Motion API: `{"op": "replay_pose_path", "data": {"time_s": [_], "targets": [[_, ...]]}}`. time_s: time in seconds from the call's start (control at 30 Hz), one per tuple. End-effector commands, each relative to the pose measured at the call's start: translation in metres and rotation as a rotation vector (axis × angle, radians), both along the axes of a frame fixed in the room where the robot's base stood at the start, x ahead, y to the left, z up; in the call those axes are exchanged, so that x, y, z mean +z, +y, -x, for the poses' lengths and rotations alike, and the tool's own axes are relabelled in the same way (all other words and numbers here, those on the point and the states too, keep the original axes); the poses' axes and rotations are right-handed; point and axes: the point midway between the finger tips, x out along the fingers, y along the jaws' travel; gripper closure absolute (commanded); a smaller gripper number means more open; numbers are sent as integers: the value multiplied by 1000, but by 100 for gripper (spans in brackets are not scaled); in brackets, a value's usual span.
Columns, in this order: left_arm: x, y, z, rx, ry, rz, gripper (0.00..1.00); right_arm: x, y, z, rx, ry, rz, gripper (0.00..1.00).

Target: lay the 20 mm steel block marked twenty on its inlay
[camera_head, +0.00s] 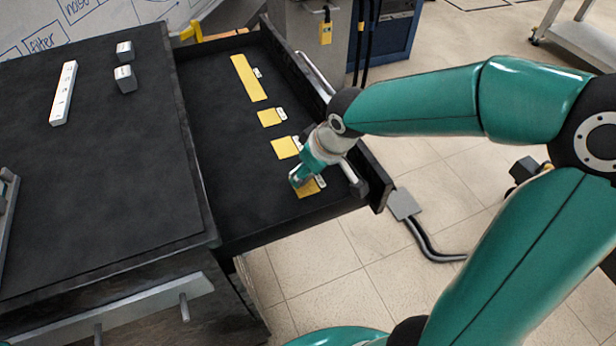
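My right gripper (301,178) is low in the open drawer, over the nearest yellow inlay (310,188), and covers part of it. Its fingers are too small and turned away to tell whether they are open or hold a block. Two small pale steel blocks, one farther back (125,50) and one nearer (126,79), stand apart on the black mat. Their marks are too small to read, so I cannot tell which block is the twenty. Two more small yellow inlays, one farther (269,118) and one nearer (285,148), lie bare with white labels beside them. My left gripper is out of view.
A long pale bar (63,93) lies on the black mat (100,190) at the left. A long yellow inlay (248,78) lies bare at the drawer's far end. The drawer (225,160) has raised walls. Its left part is clear. A grey plate with a cable lies on the floor.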

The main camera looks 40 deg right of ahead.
Motion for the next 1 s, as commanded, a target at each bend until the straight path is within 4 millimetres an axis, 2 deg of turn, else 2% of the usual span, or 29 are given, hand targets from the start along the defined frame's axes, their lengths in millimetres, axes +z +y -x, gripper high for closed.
{"op": "replay_pose_path", "data": {"time_s": [0.03, 0.13, 0.53, 0.57, 0.7, 1.0], "targets": [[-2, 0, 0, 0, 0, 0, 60, -10, 0, 0, 0, 3, 0, 85], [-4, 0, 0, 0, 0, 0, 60, -21, 0, 0, -1, 2, 0, 85], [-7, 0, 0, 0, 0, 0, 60, -27, 1, -1, 1, -1, 0, 85], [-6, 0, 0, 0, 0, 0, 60, -26, 1, -1, 1, -1, 0, 45], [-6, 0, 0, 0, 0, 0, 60, -25, 1, 0, 1, 0, 0, 24], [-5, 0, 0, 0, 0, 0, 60, -25, 1, -1, 1, 0, 0, 24]]}}
